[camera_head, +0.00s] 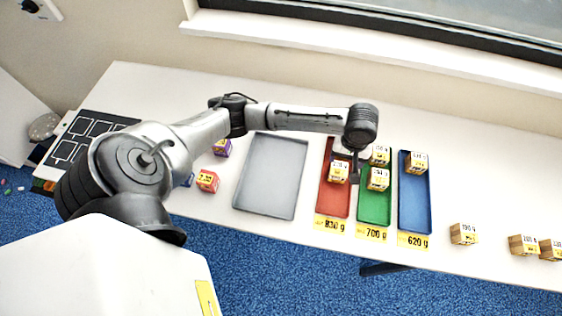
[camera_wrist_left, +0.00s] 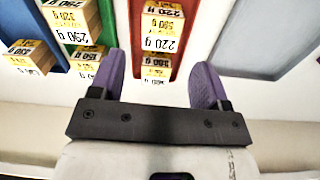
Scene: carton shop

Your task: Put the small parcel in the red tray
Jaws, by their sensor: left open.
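The red tray (camera_head: 336,205), marked 830 g, lies between a grey tray and a green one. A parcel (camera_head: 338,172) stands in it; in the left wrist view this looks like the parcel (camera_wrist_left: 162,25) labelled 220 g. Another, smaller-looking parcel (camera_wrist_left: 156,66) shows at the far end of the red tray (camera_wrist_left: 190,30), between my left fingers in that picture; my arm hides it in the head view. I cannot tell for sure which is the small parcel. My left gripper (camera_wrist_left: 158,78) is open, above the red tray's far end. My right gripper is not in view.
The green tray (camera_head: 374,212) holds two parcels (camera_head: 378,178), and the blue tray (camera_head: 414,212) holds one (camera_head: 417,162). The grey tray (camera_head: 272,175) is empty. Loose parcels (camera_head: 464,234) stand at the right; coloured boxes (camera_head: 207,181) stand at the left. A window ledge runs behind.

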